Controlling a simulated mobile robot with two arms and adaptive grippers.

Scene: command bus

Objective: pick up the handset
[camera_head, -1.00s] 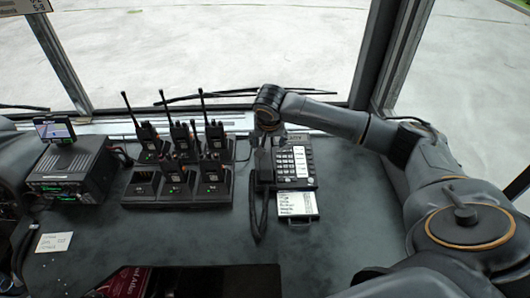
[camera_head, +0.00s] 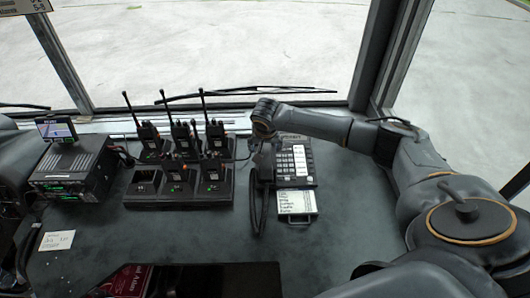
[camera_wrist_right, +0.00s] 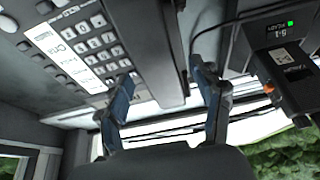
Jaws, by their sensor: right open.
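The desk phone (camera_head: 310,172) stands on the dark dashboard, right of the radios. Its dark handset (camera_head: 264,172) lies along its left side, with the curled cord hanging below. My right gripper (camera_head: 264,148) is over the upper part of the handset and partly hides it. In the right wrist view the handset (camera_wrist_right: 150,45) runs between the two open fingers of my right gripper (camera_wrist_right: 163,78); I cannot tell if they touch it. The phone's keypad (camera_wrist_right: 95,45) shows beside it. My left gripper is not in view.
Several handheld radios (camera_head: 214,140) stand in a charger (camera_head: 190,198) left of the handset; one radio (camera_wrist_right: 285,60) shows close by the right finger. A box with a small screen (camera_head: 72,170) is farther left. The dashboard right of the phone is clear.

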